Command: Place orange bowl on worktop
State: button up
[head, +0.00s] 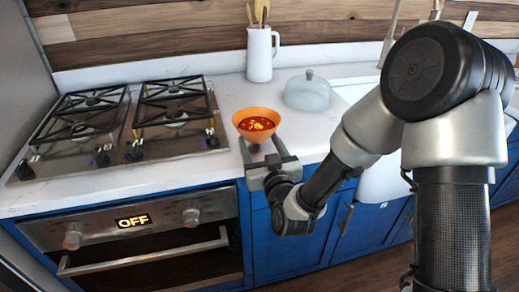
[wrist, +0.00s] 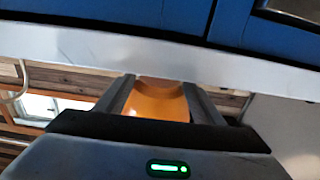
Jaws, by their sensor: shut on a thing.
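The orange bowl (head: 256,124) holds red soup with a pale garnish. In the head view it appears upright at the front of the white worktop (head: 230,93), right of the stove. My gripper (head: 268,155) reaches it from the front edge and is shut on it. In the wrist view the orange bowl (wrist: 158,101) fills the space between the two fingers of my gripper (wrist: 160,100). I cannot tell whether the bowl's base touches the worktop.
A gas stove (head: 130,120) stands to the left, its oven reading OFF. A white jug (head: 261,55) with wooden utensils and a domed glass cover (head: 308,91) stand behind the bowl. A white sink (head: 380,182) is to the right. Some worktop between stove and cover is clear.

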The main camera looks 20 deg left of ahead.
jog(key=shift+f, duration=0.6)
jog(key=shift+f+b, duration=0.25)
jog(key=shift+b, duration=0.1)
jog(key=o, duration=1.8)
jog(key=shift+r+p, duration=0.3)
jog(key=shift+p, duration=0.15)
jog(key=shift+p+v, duration=4.65)
jog(key=shift+v, duration=1.4)
